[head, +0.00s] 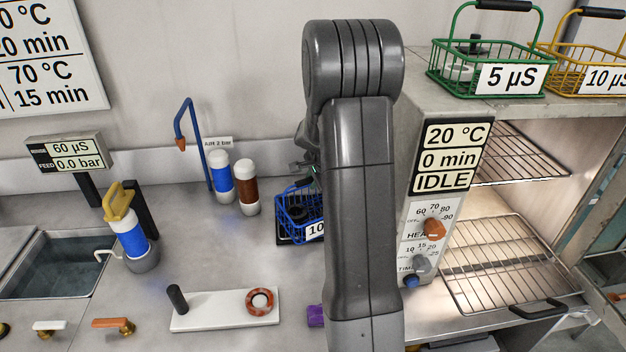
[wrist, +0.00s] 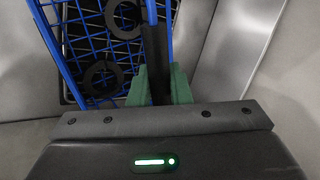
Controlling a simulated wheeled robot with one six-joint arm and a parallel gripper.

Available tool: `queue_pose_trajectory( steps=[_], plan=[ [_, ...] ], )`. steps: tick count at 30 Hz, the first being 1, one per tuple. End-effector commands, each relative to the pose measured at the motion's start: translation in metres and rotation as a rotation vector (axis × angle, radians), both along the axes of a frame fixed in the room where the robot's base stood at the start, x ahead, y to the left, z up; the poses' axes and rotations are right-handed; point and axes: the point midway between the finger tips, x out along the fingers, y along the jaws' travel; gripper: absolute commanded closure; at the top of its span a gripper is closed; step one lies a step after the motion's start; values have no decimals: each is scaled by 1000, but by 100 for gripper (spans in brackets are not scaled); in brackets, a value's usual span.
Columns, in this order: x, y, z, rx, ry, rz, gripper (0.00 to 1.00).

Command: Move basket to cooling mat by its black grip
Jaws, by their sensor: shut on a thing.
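The blue wire basket (head: 290,208) is on the bench just left of my arm, partly hidden by it. Its label starts with "10". In the wrist view, the basket (wrist: 85,28) holds dark rings (wrist: 101,76). My gripper (wrist: 159,80) has its green fingers shut on the black grip (wrist: 154,45) of the blue handle. In the head view my arm hides most of the gripper. A dark flat surface (head: 284,241), possibly the cooling mat, shows at the basket's lower edge. I cannot tell whether the basket touches it.
The oven with wire racks (head: 510,262) stands open at right, with green (head: 440,82) and yellow (head: 568,72) baskets on top. Blue and brown bottles (head: 247,190) stand left of the basket. A white plate (head: 225,318) lies in front; a sink (head: 50,265) is far left.

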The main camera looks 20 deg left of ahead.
Motion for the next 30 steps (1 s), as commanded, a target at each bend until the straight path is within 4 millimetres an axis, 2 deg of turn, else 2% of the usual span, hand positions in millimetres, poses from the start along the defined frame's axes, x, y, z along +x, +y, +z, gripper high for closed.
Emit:
queue_pose_trajectory(
  steps=[3, 4, 7, 20, 30],
  plan=[
    [1, 0, -2, 1, -2, 0, 100],
    [0, 0, -3, 0, 0, 0, 81],
    [0, 0, -2, 0, 0, 0, 61],
    [-2, -2, 5, 1, -1, 0, 61],
    [-23, -26, 53, 2, -4, 0, 61]
  ],
)
